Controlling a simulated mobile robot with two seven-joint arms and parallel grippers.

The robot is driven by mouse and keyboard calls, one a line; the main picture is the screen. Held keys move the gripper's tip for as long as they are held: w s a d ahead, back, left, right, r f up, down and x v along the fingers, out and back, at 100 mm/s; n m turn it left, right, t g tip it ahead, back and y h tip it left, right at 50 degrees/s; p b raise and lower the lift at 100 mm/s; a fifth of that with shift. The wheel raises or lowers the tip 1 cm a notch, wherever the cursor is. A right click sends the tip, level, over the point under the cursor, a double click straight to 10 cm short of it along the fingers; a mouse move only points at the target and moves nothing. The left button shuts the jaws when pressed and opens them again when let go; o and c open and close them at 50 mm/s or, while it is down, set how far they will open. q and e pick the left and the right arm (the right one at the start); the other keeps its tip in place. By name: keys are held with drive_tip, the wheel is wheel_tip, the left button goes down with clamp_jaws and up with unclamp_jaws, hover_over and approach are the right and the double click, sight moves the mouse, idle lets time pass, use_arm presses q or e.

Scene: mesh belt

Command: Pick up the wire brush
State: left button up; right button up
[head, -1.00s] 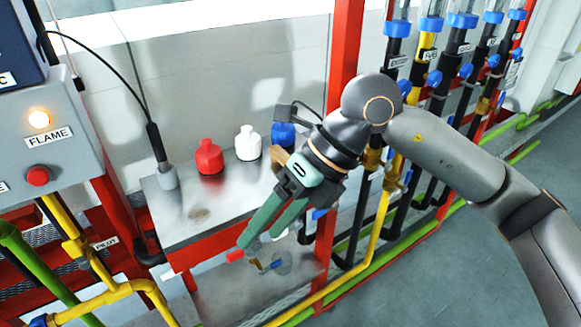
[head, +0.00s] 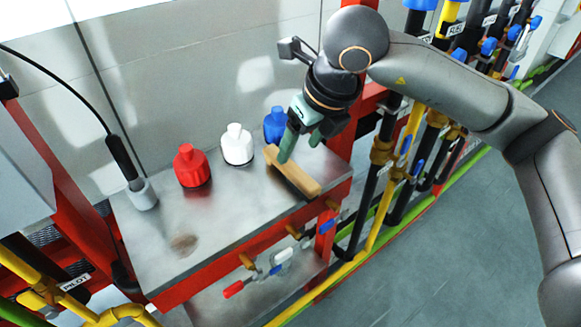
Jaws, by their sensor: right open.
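The wire brush (head: 296,175) has a tan wooden body with a dark underside. It lies on the right part of the steel table top (head: 200,228), slanting from upper left to lower right. My right gripper (head: 299,149) has green fingers and is open. It is over the far side of the brush, with one fingertip overlapping the brush's upper edge in the picture. I cannot tell whether it touches. Nothing is held between the fingers. My left gripper is out of view.
A red bottle (head: 191,168), a white bottle (head: 237,146) and a blue bottle (head: 275,126) stand along the back of the table. A cable fitting (head: 143,194) stands at its left. Valves and yellow pipes (head: 384,200) stand close on the right. The table's front middle is clear.

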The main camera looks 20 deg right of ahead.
sight(292, 166)
drive_tip(key=shift+x, duration=0.95)
drive_tip(key=shift+s+p+x, duration=0.15)
drive_tip(key=shift+p+x, duration=0.15)
drive_tip(key=shift+x, duration=1.05)
drive_tip(key=shift+s+p+x, duration=0.15)
drive_tip(key=shift+p+x, duration=0.1)
drive_tip(key=shift+x, duration=1.1)
drive_tip(key=shift+f, duration=0.1)
drive_tip(key=shift+c, duration=0.3)
clamp_jaws()
